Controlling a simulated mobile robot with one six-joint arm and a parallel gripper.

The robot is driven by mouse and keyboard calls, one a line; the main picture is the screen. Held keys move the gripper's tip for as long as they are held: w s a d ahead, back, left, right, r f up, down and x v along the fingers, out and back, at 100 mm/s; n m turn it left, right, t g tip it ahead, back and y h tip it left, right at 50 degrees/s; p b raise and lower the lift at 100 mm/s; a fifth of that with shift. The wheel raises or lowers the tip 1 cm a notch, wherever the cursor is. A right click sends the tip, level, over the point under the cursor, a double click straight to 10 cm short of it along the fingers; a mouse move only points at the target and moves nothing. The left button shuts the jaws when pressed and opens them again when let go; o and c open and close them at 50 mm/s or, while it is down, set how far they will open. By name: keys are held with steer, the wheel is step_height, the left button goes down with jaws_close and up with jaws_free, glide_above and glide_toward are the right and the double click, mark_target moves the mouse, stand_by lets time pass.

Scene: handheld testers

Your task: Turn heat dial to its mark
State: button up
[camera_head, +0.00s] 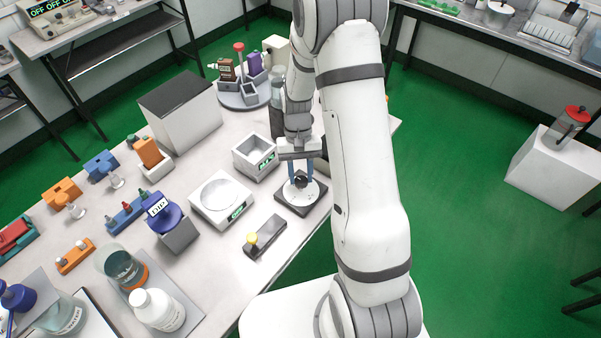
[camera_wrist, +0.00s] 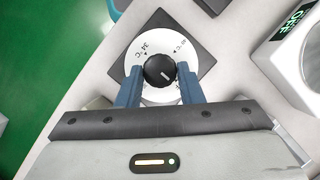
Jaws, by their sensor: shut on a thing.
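The heat dial is a black round knob (camera_wrist: 159,71) with a pale pointer line, on a white disc (camera_wrist: 146,46) with printed marks, set on a dark square base (camera_wrist: 203,62). In the wrist view the pointer line points toward the lower right. In the head view the gripper (camera_head: 301,178) is above the dial base (camera_head: 300,208), near the bench's edge.
A white scale (camera_head: 221,207) and a grey box with a green display (camera_head: 255,158) stand left of the dial. A yellow-knobbed block (camera_head: 264,238) lies in front. A turntable with bottles (camera_head: 243,98) is behind. Green floor lies beyond the bench's right edge.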

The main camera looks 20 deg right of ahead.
steer(key=o, duration=1)
steer(key=shift+c, duration=0.2)
steer(key=v, duration=0.7)
steer(key=shift+w+r, duration=0.2)
steer(key=shift+r, duration=0.15)
steer(key=s+r+n+t, duration=0.1)
steer(key=s+r+t, duration=0.6)
steer(key=s+r, duration=0.9)
steer(key=shift+s+a+n+h, duration=0.25)
steer(key=shift+s+n+h, duration=0.05)
steer(key=shift+s, duration=0.85)
